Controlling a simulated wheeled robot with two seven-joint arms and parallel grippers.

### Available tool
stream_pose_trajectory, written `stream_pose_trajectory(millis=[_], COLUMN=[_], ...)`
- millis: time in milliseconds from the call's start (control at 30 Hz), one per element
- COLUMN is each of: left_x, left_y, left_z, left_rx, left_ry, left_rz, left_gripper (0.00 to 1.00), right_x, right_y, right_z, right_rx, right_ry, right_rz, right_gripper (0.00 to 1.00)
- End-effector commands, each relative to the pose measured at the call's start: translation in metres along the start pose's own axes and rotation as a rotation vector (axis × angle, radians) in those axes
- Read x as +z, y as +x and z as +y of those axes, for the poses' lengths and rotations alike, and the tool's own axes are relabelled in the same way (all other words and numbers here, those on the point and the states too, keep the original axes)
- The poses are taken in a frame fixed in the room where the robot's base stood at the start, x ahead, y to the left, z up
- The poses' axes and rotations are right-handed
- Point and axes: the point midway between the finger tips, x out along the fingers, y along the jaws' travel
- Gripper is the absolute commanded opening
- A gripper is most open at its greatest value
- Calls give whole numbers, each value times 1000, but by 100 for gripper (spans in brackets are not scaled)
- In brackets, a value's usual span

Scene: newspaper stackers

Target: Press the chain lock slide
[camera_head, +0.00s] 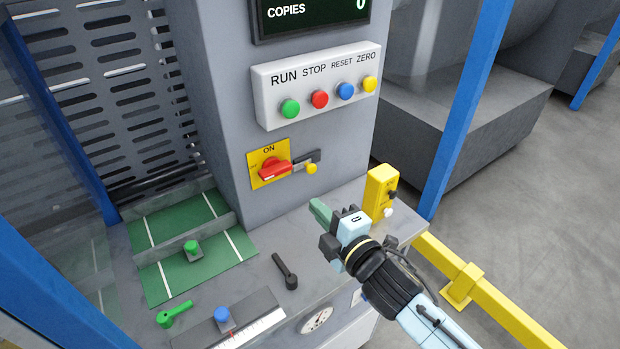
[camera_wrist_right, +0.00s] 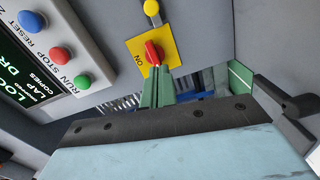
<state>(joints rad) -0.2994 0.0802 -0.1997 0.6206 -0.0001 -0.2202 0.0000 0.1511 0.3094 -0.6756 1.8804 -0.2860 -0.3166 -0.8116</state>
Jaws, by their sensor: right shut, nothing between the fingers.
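A small grey slide with a yellow knob (camera_head: 311,168) sits on the machine's column, just right of the red rotary switch (camera_head: 276,170) on its yellow ON plate. I cannot tell for sure that it is the chain lock slide. The yellow knob also shows at the top of the right wrist view (camera_wrist_right: 151,7). My right gripper (camera_head: 319,210) is shut and empty, below and apart from the knob in the head view. In the right wrist view its green fingertips (camera_wrist_right: 157,72) overlap the lower end of the red switch handle; contact cannot be told. My left gripper is out of view.
A button box (camera_head: 284,118) with green, red, blue and yellow buttons is above the switch. A yellow box (camera_head: 379,188) stands at the ledge's right end. A black lever (camera_head: 285,270) and green knob (camera_head: 191,247) rise from the ledge. A blue post (camera_head: 471,100) stands right.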

Motion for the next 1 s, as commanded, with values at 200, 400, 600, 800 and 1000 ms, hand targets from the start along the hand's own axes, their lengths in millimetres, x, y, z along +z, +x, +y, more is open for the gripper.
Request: stream_pose_trajectory(millis=[200,400,600,800,1000], left_x=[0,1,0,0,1], left_y=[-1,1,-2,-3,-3], left_z=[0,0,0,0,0], left_rx=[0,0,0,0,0], left_ry=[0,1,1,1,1], left_rz=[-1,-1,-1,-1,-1], left_gripper=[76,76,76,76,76], right_x=[-1,0,23,37,39], right_y=[43,80,92,96,96], right_z=[2,1,1,1,0], right_rx=[2,1,-1,0,0], right_ry=[2,2,-2,1,2], right_rz=[1,0,-2,0,0], right_gripper=[0,0,0,0,0])
